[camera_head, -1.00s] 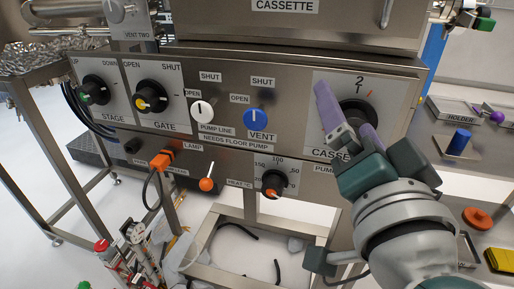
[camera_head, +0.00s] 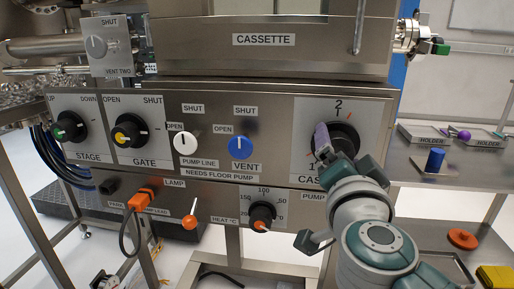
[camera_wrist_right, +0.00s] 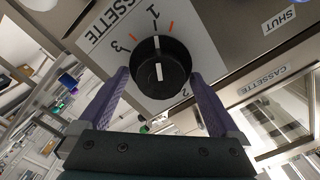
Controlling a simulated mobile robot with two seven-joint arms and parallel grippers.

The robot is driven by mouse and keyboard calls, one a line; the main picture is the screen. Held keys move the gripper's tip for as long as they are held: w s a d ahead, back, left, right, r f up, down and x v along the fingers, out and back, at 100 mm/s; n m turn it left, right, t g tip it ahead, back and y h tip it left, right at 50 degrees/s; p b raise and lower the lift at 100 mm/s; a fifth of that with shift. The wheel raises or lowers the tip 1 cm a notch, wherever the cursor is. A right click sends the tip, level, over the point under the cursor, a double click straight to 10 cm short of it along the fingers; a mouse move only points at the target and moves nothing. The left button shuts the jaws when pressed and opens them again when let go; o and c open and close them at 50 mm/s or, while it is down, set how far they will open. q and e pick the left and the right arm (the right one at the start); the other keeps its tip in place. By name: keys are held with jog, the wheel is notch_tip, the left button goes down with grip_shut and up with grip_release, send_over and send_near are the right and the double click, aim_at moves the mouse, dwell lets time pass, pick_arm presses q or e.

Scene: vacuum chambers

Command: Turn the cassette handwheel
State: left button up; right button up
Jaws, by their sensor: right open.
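The cassette handwheel (camera_head: 345,134) is a round black knob on the steel panel's right side, with a light plate around it marked with numbers. It also shows in the right wrist view (camera_wrist_right: 162,82), where its white line points between two orange marks near 1 and 3. My right gripper (camera_head: 332,143) is open in front of the knob and partly covers it in the head view. In the wrist view its purple fingers (camera_wrist_right: 157,74) stand one on each side of the knob, with visible gaps. I cannot tell how deep they reach. My left gripper is not in view.
The vent knob (camera_head: 241,147) and the white pump line knob (camera_head: 186,142) lie left of the handwheel. The heat knob (camera_head: 262,216) sits below. A side table at right holds a blue cylinder (camera_head: 435,160). The cassette chamber (camera_head: 200,52) is above.

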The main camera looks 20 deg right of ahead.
jog(key=shift+c, duration=0.3)
jog(key=shift+c, duration=1.4)
jog(key=c, duration=1)
jog(key=shift+m, duration=2.2)
jog(key=o, duration=1.3)
jog(key=shift+o, duration=0.2)
